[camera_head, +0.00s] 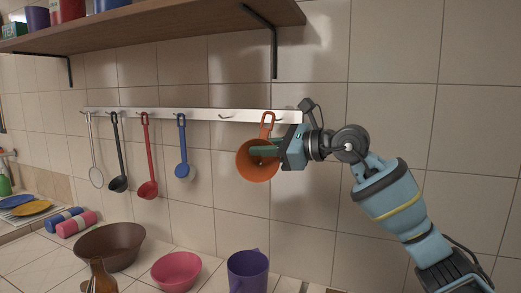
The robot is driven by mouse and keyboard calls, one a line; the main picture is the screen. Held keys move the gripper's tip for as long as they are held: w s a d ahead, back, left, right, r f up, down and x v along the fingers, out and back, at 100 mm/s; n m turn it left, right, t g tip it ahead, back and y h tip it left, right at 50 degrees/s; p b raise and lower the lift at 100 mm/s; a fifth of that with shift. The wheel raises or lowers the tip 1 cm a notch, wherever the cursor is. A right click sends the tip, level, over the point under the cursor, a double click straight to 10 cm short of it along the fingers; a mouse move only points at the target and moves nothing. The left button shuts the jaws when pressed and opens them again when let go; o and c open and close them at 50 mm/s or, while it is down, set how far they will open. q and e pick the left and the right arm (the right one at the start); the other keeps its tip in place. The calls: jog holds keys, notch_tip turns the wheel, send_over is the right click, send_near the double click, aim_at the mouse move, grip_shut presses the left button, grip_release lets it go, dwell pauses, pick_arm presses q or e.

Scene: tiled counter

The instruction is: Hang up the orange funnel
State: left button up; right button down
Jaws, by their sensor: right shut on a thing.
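The orange funnel (259,172) is held up against the tiled wall, its wide mouth turned toward the camera and its looped handle upward. My right gripper (268,152) is shut on the funnel, with its fingers over the mouth area. The top of the handle is at the metal rail (200,114), near its right end; I cannot tell if the loop is on a hook. An empty hook (228,116) shows left of the funnel. My left gripper is out of view.
A white-rimmed strainer (96,177), black ladle (118,183), red ladle (148,189) and blue utensil (184,170) hang to the left. A wooden shelf (170,28) juts out above.

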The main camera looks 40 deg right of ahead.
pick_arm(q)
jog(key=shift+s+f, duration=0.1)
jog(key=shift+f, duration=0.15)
pick_arm(e)
jog(key=shift+w+d+f, duration=0.2)
jog(key=shift+w+d, duration=0.2)
jog(key=shift+d, duration=0.4)
jog(key=shift+w+d+f, duration=0.25)
jog(key=shift+w+d, duration=0.2)
jog(key=shift+d, duration=0.4)
jog(key=shift+w+d+f, duration=0.2)
jog(key=shift+w+d, duration=0.2)
jog(key=shift+d, duration=0.4)
jog(key=c, duration=1.4)
grip_release()
jog(key=shift+o, duration=0.2)
